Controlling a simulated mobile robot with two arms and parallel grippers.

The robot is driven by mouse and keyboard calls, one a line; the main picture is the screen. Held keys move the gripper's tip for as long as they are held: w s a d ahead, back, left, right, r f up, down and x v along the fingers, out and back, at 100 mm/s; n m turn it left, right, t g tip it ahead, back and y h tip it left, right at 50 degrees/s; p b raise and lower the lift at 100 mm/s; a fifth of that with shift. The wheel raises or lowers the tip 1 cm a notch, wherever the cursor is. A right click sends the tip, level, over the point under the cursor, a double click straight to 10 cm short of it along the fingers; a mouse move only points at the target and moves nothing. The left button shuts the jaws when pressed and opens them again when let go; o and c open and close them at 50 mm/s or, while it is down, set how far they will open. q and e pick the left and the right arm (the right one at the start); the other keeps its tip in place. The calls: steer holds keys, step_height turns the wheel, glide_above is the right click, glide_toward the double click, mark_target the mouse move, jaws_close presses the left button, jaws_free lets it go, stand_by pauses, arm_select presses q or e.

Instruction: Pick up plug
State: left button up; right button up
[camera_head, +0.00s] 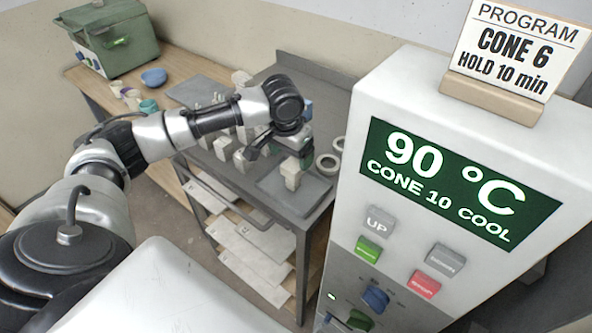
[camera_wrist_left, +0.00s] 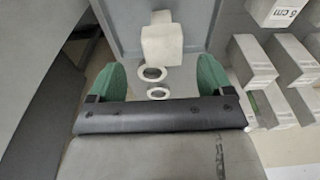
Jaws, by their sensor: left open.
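A pale block-like piece that looks like the plug (camera_head: 291,172) stands on a grey tray (camera_head: 268,190) on the metal cart. In the left wrist view the plug (camera_wrist_left: 162,46) is at the top centre, with a wide part and a narrower part. My left gripper (camera_head: 279,152) is above the cart close to the plug, its green-padded fingers apart and nothing between them. In the left wrist view the open fingers (camera_wrist_left: 157,74) sit left and right, and the plug lies past their tips. My right gripper is not in view.
Several pale posts (camera_head: 222,147) stand left of the gripper; some show in the wrist view (camera_wrist_left: 252,60). The white kiln controller (camera_head: 410,110) rises at right. A green box (camera_head: 115,45) stands on the back bench.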

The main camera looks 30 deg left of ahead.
mark_target(293, 164)
arm_select(q)
step_height(293, 164, down, 2)
steer(key=shift+s, duration=0.1)
steer(key=shift+f, duration=0.25)
steer(key=f, duration=0.1)
steer(key=w+f+p, duration=0.1)
steer(key=f, duration=0.1)
steer(key=f+p, duration=0.1)
steer(key=shift+w+a+f, duration=0.15)
steer(key=shift+w, duration=0.1)
steer(key=shift+f, duration=0.5)
steer(key=c, duration=1)
steer(key=shift+c, duration=0.2)
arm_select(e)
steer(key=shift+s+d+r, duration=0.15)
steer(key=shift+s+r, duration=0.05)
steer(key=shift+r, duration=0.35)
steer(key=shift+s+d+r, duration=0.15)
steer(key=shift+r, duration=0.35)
arm_select(q)
steer(key=shift+w+r, duration=0.1)
steer(key=shift+r, duration=0.05)
